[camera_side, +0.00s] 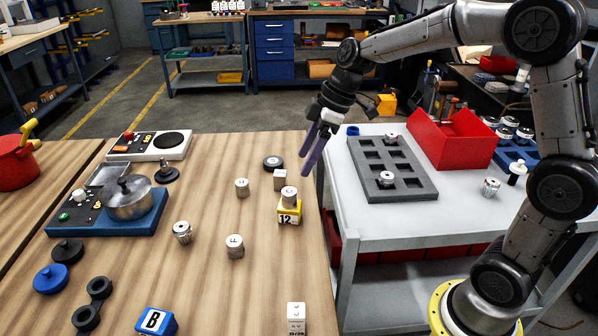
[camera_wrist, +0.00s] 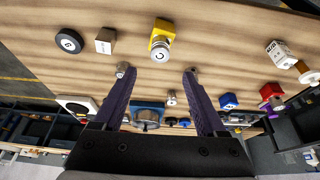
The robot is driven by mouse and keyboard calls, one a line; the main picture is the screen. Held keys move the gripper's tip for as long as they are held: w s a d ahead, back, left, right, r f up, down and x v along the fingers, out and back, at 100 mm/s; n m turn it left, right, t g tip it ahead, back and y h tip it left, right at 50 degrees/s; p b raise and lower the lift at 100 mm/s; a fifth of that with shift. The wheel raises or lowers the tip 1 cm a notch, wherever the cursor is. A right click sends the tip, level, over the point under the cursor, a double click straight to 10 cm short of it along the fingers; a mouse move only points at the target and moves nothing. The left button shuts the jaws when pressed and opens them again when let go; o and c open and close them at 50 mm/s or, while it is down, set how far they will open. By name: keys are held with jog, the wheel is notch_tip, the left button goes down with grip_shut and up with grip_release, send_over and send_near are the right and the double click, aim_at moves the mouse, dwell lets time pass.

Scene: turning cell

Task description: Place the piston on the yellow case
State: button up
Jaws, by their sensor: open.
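The yellow case (camera_side: 289,217) has a "12" label and stands on the wooden table near its right edge. A silver cylinder (camera_side: 289,193) with a lettered top sits upright on it. In the wrist view the yellow case (camera_wrist: 161,28) and that cylinder (camera_wrist: 160,52) are ahead of my fingertips. My gripper (camera_side: 306,165) is open and empty, above the table's right edge, apart from the case. A ringed silver piece like a piston (camera_side: 182,232) stands on the table; similar pieces are on the grey tray (camera_side: 427,187). Which one is meant, I cannot tell.
Plain silver cylinders (camera_side: 242,187) (camera_side: 235,246), a beige cube (camera_side: 280,180) and a dark wheel (camera_side: 273,162) stand near the case. A blue "B" box (camera_side: 157,321) and a white block (camera_side: 296,318) are in front. A red bin (camera_side: 452,140) stands on the cart.

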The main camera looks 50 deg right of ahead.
jog(key=s+r+m+t+h, duration=0.2)
jog(key=s+m, duration=0.7)
jog(key=s, duration=1.6)
jog(key=shift+d+r+h, duration=0.15)
jog(key=shift+r+h, duration=0.3)
jog(key=shift+h, duration=0.15)
